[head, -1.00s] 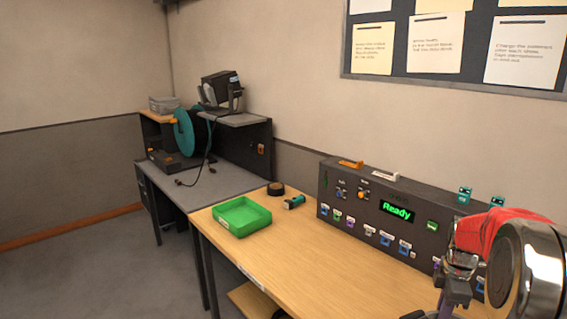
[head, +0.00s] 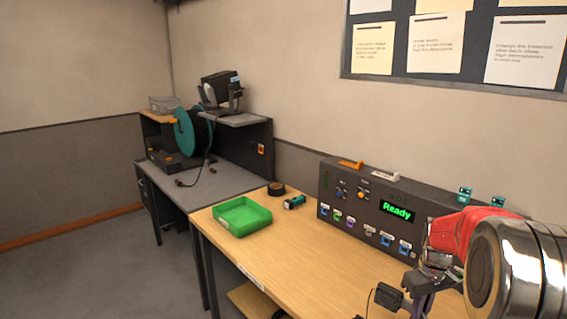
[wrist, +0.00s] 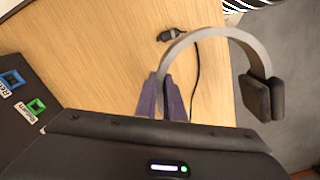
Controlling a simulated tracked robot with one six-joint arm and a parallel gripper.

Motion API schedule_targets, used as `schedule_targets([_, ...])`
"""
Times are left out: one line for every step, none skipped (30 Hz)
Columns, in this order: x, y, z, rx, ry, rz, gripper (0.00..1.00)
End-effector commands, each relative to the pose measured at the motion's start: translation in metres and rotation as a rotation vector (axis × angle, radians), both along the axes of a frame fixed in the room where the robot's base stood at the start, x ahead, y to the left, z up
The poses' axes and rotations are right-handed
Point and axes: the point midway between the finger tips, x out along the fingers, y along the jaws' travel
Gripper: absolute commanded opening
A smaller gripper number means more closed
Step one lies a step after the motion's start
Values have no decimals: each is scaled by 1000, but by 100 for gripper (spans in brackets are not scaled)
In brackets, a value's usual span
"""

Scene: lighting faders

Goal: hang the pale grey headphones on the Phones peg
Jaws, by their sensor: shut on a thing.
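The pale grey headphones show in the wrist view as an arched headband (wrist: 207,34) with a dark ear pad (wrist: 258,98) at its right end. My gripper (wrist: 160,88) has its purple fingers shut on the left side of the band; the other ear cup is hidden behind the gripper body. In the head view my gripper (head: 418,304) is at the lower right, over the wooden desk, and the headphones cannot be made out clearly there. I cannot pick out the Phones peg in either view.
A dark console (head: 352,218) with a lit "Ready" screen stands along the back of the wooden desk (head: 300,265). A black cable plug (wrist: 166,36) shows beyond the band.

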Motion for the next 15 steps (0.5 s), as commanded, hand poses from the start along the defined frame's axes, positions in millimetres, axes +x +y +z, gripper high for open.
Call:
schedule_targets([3, 8, 0, 1, -1, -36, 0])
schedule_targets([4, 11, -1, 1, -1, -63, 0])
schedule_targets([5, 17, -2, 1, -1, -97, 0])
schedule_targets([7, 22, -2, 2, -1, -122, 0])
schedule_targets([8, 26, -3, 3, 0, -147, 0])
schedule_targets([9, 33, -3, 3, -1, -181, 0])
schedule_targets([10, 38, -4, 3, -1, -205, 0])
schedule_targets([12, 44, -4, 3, -1, -228, 0])
schedule_targets([13, 51, -5, 4, 0, -258, 0])
schedule_targets([15, 57, -5, 5, 0, -278, 0])
schedule_targets([16, 63, -6, 5, 0, -299, 0])
schedule_targets([18, 73, -7, 6, 1, -324, 0])
schedule_targets([19, 80, -7, 6, 1, -341, 0])
schedule_targets([20, 88, -8, 6, 2, -355, 0])
schedule_targets([22, 99, -8, 6, 2, -371, 0])
